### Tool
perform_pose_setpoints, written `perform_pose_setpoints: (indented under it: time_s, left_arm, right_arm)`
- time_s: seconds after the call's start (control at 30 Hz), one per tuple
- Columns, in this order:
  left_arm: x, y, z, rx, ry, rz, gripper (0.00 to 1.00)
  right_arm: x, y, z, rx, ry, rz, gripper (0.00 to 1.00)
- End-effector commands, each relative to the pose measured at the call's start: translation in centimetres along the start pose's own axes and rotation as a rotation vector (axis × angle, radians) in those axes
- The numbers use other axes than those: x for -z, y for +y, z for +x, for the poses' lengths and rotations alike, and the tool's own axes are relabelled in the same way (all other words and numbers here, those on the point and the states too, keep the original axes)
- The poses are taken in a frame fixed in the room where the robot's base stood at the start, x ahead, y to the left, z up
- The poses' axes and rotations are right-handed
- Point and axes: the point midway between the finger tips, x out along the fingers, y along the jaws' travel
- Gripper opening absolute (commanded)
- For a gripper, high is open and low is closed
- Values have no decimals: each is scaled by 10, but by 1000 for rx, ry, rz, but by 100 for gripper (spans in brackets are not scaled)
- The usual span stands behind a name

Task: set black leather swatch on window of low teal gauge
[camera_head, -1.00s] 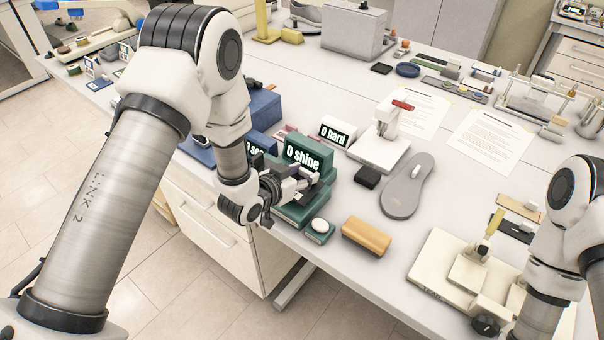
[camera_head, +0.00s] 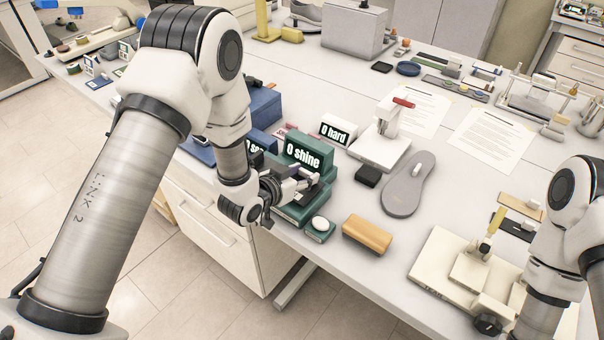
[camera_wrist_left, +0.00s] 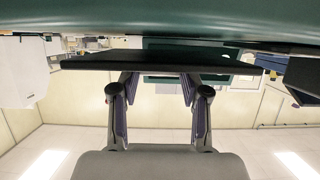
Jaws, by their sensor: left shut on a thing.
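The low teal gauge (camera_head: 308,152) stands near the table's front edge, its display reading "0 shine". My left gripper (camera_head: 308,182) is in front of the display, over the gauge's low base (camera_head: 298,214). In the left wrist view my left gripper (camera_wrist_left: 158,82) is shut on the black leather swatch (camera_wrist_left: 158,61), a thin flat dark sheet held level across the fingertips. Teal surfaces of the gauge (camera_wrist_left: 160,24) show close to the swatch there. I cannot tell whether the swatch touches the gauge. The window is hidden. My right gripper is out of view.
A small teal block with a white round top (camera_head: 319,225) and a tan block (camera_head: 367,234) stand right of the gauge. A black block (camera_head: 368,176), a white "0 hard" display (camera_head: 337,131) and a grey insole (camera_head: 407,190) lie beyond. Blue gauges stand at the left.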

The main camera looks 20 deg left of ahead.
Motion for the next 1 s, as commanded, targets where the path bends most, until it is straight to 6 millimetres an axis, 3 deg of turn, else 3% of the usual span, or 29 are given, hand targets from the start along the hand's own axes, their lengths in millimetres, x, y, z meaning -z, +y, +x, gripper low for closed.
perform_pose_setpoints:
  time_s: [0.47, 0.5, 0.57, 0.87, 1.0]
  left_arm:
    - [-12, 0, 5, 0, 0, 0, 22]
    - [-11, 0, 5, 0, 1, 0, 53]
    - [-11, 0, 5, 0, 0, 0, 74]
    - [-11, 0, 4, 0, 0, 0, 75]
    - [-11, -1, -7, 1, -1, -1, 75]
  right_arm:
    - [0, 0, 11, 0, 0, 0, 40]
    - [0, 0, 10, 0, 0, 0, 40]
    - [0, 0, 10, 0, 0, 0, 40]
    - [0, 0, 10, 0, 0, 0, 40]
    - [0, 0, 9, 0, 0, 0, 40]
